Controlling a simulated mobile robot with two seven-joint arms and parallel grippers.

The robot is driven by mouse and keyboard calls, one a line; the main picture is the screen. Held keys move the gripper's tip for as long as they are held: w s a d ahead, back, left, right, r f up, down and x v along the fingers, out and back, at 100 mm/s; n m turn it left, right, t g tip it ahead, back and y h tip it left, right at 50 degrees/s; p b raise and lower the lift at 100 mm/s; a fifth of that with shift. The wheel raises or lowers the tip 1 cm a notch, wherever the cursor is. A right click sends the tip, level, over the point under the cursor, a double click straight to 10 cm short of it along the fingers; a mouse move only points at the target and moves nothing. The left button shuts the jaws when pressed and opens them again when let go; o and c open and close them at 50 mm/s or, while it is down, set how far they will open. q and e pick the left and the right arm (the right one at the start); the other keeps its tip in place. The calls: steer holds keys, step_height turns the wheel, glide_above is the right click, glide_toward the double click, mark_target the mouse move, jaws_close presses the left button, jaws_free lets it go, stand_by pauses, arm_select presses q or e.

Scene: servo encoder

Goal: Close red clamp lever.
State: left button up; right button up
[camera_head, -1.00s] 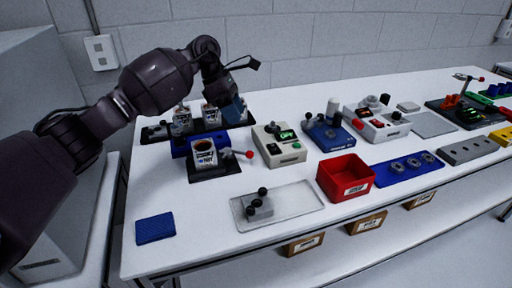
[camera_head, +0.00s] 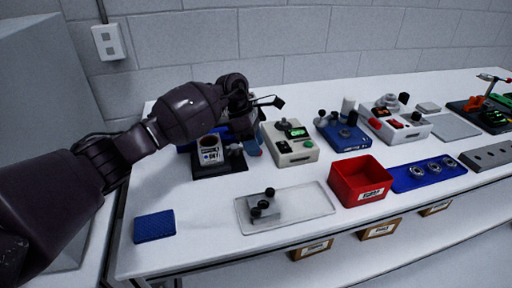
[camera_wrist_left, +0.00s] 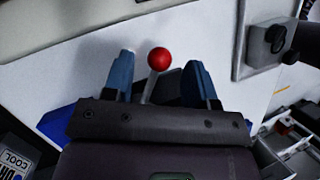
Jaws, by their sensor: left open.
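The clamp lever has a red ball knob (camera_wrist_left: 159,59) on a pale rod, seen in the left wrist view. It stands between the two blue fingers of my left gripper (camera_wrist_left: 159,82), which is open, with a gap on both sides of the ball. In the head view my left gripper (camera_head: 252,147) is low beside the black clamp base (camera_head: 221,168), which holds a white-and-grey labelled part (camera_head: 210,150). In that view the gripper mostly hides the lever. My right gripper is not in view.
A beige device (camera_head: 291,150) with a green display stands just right of the gripper. A clear tray (camera_head: 310,204) with a grey block (camera_head: 263,208), a red bin (camera_head: 358,180) and a blue pad (camera_head: 154,227) lie nearer the front. The table between pad and tray is clear.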

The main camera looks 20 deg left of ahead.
arm_select(q)
steer(key=shift+d+f, duration=0.25)
steer(key=shift+f, duration=0.3)
steer(key=shift+c, duration=0.4)
jaws_close()
